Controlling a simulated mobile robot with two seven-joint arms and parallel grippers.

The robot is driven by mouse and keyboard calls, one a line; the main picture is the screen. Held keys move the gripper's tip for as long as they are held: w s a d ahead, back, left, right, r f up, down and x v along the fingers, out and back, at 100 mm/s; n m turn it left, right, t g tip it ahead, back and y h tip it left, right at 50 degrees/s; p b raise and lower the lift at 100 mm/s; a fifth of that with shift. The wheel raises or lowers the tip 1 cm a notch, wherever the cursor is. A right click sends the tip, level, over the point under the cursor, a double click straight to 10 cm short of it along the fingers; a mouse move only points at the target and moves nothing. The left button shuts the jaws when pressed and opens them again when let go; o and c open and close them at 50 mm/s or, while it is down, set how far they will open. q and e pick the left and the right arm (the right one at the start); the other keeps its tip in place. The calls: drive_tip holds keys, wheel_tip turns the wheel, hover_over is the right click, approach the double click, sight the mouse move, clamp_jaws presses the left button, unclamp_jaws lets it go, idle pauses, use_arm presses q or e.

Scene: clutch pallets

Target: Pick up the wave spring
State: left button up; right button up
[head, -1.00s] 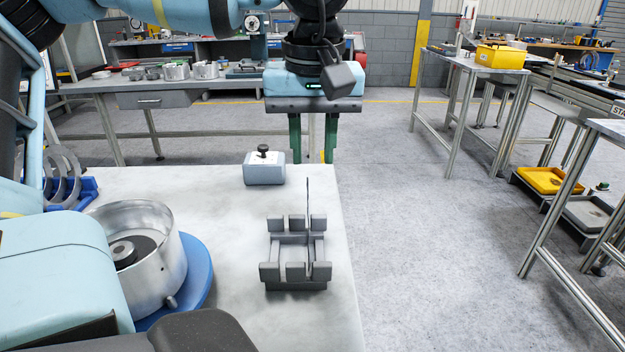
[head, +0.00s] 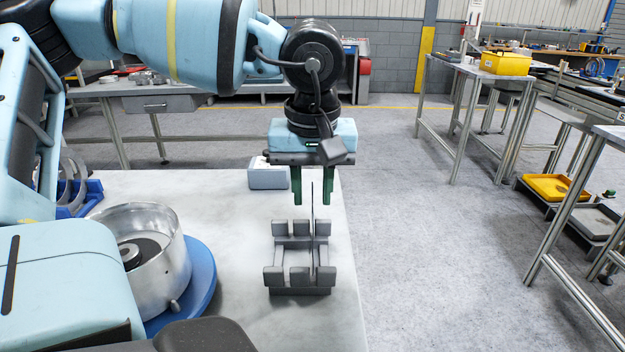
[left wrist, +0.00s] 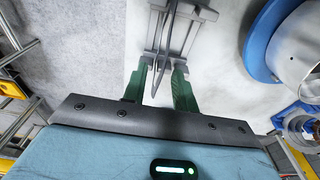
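The wave spring (head: 313,225) shows as a thin dark disc edge, standing upright in a slot of the grey rack (head: 300,290) on the table. I see it edge-on, so its face is hidden. My left gripper (head: 312,202) points down with its green fingers apart, over the rack's far end, one finger on each side of the spring's top in the picture. In the left wrist view the open left gripper (left wrist: 160,68) has the spring's thin edge between its fingers, with the rack (left wrist: 188,28) beyond. I cannot tell any contact. My right gripper is not in view.
A grey-blue box (head: 268,178) stands behind the rack. A metal housing (head: 165,265) on a blue round base (head: 205,285) is to the left, with a blue ring holder (head: 80,205) farther back. The table's right edge is close to the rack.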

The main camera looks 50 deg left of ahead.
use_arm(q)
drive_tip(key=shift+f, duration=0.4)
clamp_jaws()
drive_tip(key=shift+r, duration=0.1)
wheel_tip(320, 180, up, 10)
drive_tip(key=shift+r+p, duration=0.1)
drive_tip(key=shift+p, duration=0.3)
